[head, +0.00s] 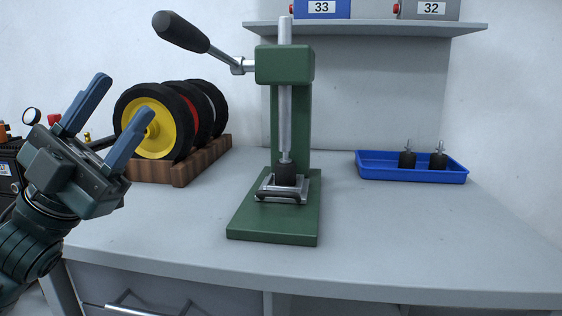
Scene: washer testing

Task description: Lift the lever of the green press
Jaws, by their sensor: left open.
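The green press (290,68) stands upright on the grey workbench in the middle of the head view. Its lever (215,50), a metal rod with a black grip, points up and to the left from the press head. The press ram reaches down to a dark part (286,174) on the metal plate of the green base. My left gripper (122,101) is at the left, its two blue fingers apart and empty. In the picture it is below and left of the lever grip, not touching it. My right gripper is not in view.
Several wheels (160,120) stand in a wooden rack (183,172) between my left gripper and the press. A blue tray (410,178) with two dark parts is at the right. A shelf (362,28) with boxes hangs behind. The front of the workbench (170,228) is clear.

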